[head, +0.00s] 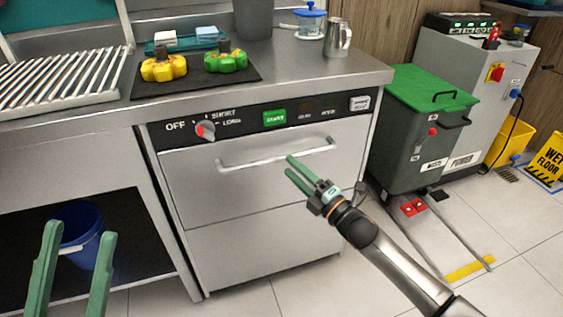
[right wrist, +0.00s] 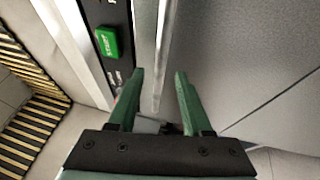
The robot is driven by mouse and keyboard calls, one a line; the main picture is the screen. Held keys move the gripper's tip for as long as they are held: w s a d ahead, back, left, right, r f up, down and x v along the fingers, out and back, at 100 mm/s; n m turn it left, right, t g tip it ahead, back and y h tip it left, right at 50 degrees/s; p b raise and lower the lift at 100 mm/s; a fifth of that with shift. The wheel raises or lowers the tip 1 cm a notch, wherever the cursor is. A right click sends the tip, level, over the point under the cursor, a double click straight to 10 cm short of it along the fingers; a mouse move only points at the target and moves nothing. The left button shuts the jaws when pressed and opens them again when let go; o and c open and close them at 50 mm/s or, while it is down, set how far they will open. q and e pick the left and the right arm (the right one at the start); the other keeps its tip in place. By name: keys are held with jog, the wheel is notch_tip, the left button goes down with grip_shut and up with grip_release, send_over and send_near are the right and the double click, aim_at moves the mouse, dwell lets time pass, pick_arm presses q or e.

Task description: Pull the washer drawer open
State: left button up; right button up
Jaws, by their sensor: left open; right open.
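The washer drawer (head: 240,187) is a grey metal front under the black control strip, and it looks flush with the machine. Its pale bar handle (head: 250,163) runs across the upper part. My right gripper (head: 289,164) is open, with its green fingertips over or just in front of the handle's right half. In the right wrist view, the bar handle (right wrist: 164,55) runs up from between the open fingers (right wrist: 158,75); I cannot tell whether they touch it. My left gripper (head: 80,232) is open and empty at the lower left, away from the drawer.
The control strip has a red knob (head: 205,130) and a green start button (head: 275,118). A green-lidded bin (head: 405,137) stands right of the washer. A blue bucket (head: 80,222) sits under the counter at left. Open floor (head: 330,285) lies in front.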

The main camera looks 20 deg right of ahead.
aim_at(282, 159)
jog(key=shift+b+x, duration=0.45)
jog(key=shift+x, duration=2.05)
jog(key=shift+s, duration=0.1)
jog(key=shift+c, duration=0.2)
grip_shut()
